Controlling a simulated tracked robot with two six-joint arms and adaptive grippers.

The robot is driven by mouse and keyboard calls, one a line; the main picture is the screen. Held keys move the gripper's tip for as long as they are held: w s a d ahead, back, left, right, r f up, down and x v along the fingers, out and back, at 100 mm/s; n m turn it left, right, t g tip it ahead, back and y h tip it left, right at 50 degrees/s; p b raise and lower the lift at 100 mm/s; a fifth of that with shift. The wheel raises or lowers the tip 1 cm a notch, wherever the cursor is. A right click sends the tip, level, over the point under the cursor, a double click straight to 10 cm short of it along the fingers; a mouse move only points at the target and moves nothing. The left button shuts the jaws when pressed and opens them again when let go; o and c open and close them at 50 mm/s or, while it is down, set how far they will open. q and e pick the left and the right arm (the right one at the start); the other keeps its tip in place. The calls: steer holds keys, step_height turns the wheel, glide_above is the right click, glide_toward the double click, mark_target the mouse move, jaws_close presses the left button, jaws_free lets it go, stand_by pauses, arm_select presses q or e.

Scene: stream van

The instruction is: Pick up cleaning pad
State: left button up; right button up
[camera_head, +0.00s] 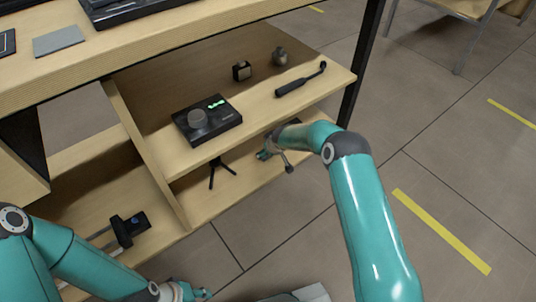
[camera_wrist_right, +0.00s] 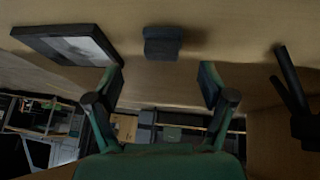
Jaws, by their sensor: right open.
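A small dark blue-grey block (camera_wrist_right: 162,43), which looks like the cleaning pad, lies on the lower wooden shelf (camera_head: 205,207). In the right wrist view it is beyond and between the two spread fingers, not touched by them. I cannot make it out in the head view. My right gripper (camera_head: 274,157) is open and empty at the front of the lower shelf, below the upper shelf's edge; it also shows in the right wrist view (camera_wrist_right: 160,85). My left gripper (camera_head: 190,292) is at the bottom edge of the head view, its jaws unclear.
A dark flat framed object (camera_wrist_right: 68,45) and a small black tripod (camera_head: 222,172) flank the block. The upper shelf (camera_head: 260,118) holds a black device (camera_head: 207,119), a black handled tool (camera_head: 301,80) and small items. A grey flat piece (camera_head: 58,40) lies on the tabletop.

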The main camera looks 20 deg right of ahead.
steer(key=b+x, duration=0.1)
steer(key=x, duration=0.1)
steer(key=b+x, duration=0.1)
steer(key=x, duration=0.1)
steer(key=shift+a, duration=0.25)
steer(key=shift+w+f+b, duration=0.35)
steer(key=shift+f+b, duration=0.15)
steer(key=c, duration=1)
steer(key=shift+r, duration=0.1)
